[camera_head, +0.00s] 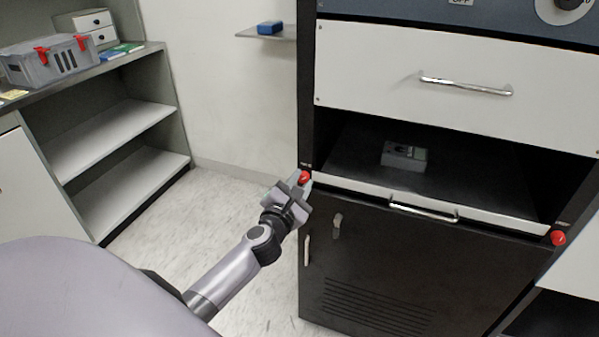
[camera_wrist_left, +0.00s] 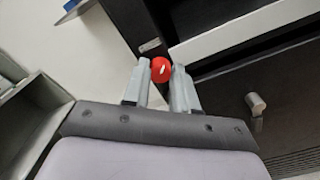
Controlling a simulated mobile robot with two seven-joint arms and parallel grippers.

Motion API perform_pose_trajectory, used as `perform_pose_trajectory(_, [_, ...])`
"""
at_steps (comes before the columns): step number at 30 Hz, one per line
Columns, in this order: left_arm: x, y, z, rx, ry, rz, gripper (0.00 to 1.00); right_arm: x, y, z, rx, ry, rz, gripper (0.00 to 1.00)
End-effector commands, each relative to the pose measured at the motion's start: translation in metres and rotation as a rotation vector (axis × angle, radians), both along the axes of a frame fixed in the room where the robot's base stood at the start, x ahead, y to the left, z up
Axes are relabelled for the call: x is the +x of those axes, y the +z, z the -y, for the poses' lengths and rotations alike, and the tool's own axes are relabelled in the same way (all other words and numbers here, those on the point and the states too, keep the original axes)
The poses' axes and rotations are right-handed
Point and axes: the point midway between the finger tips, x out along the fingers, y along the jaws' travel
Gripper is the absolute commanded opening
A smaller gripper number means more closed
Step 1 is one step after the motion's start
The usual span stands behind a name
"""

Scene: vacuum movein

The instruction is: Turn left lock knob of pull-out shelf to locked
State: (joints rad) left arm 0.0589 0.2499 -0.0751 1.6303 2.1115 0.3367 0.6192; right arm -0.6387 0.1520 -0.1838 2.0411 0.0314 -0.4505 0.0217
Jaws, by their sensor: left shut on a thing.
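The left lock knob (camera_head: 304,177) is a red round knob at the left front corner of the pull-out shelf (camera_head: 340,187). My left gripper (camera_head: 301,182) is at this knob, with its fingers on either side of it. In the left wrist view the red knob (camera_wrist_left: 163,69) sits between the two grey fingertips (camera_wrist_left: 162,78), and a short white mark shows on its face. The gripper is shut on the knob. A second red knob (camera_head: 558,238) is at the shelf's right front corner. My right gripper is not in view.
A grey device (camera_head: 404,155) lies inside the shelf bay. A shelf handle (camera_head: 424,212), a drawer handle (camera_head: 466,86) and a small latch (camera_head: 337,224) stick out from the cabinet. A side shelf with a grey crate (camera_head: 45,62) stands at left. The floor between is clear.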

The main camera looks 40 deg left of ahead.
Motion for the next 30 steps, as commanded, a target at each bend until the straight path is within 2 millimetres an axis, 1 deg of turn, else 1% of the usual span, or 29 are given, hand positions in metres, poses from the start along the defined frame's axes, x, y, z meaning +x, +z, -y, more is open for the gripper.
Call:
perform_pose_trajectory(1, [0.0, 0.003, 0.001, 0.043, -0.001, -0.015, 0.0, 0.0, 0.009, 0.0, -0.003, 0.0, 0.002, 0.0])
perform_pose_trajectory(3, [0.0, 0.003, 0.001, 0.107, -0.001, -0.03, 0.0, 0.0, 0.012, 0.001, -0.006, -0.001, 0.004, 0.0])
perform_pose_trajectory(12, [0.0, 0.002, 0.001, 0.377, -0.001, -0.095, 0.0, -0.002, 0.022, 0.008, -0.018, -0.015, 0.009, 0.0])
perform_pose_trajectory(18, [0.0, 0.001, 0.001, 0.527, -0.001, -0.129, 0.0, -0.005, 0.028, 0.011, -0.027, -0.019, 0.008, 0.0])
perform_pose_trajectory(24, [0.0, 0.0, 0.001, 0.635, -0.001, -0.154, 0.0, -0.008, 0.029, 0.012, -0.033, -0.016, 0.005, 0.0])
perform_pose_trajectory(30, [0.0, -0.001, 0.001, 0.696, -0.002, -0.168, 0.0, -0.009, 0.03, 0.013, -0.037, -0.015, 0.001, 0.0])
